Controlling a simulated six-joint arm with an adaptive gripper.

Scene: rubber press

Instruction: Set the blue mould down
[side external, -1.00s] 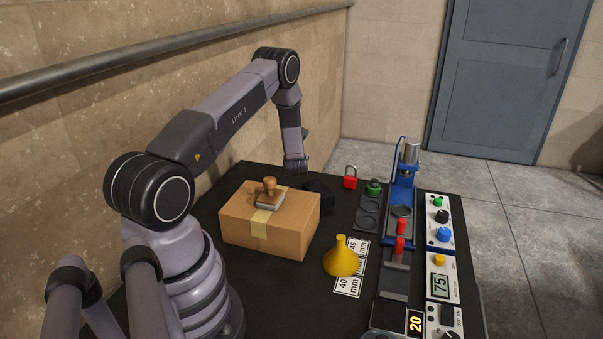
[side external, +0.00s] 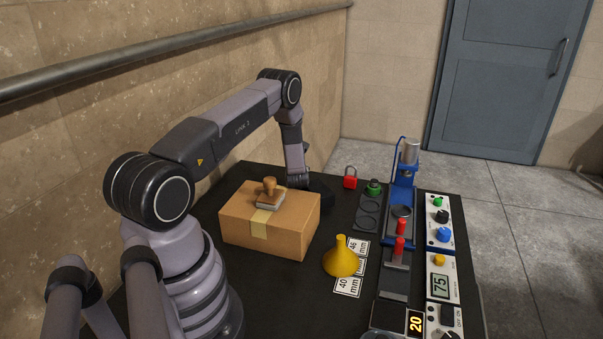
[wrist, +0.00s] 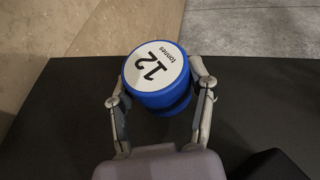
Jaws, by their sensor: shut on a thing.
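The blue mould (wrist: 158,98) is a short blue cylinder with a white top face marked "12 tonnes". It sits between the two fingers of my gripper (wrist: 161,92), which is shut on it. In the side external view my gripper (side external: 299,184) is low over the dark table, just behind the cardboard box, and the mould is hidden there. I cannot tell whether the mould's underside touches the table.
The cardboard box (side external: 290,224) with a wooden stamp (side external: 270,190) stands in front of my gripper. A black block (wrist: 272,165) is close by, at lower right in the wrist view. A red padlock (side external: 350,182), yellow funnel (side external: 341,260) and blue press (side external: 404,180) stand farther right.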

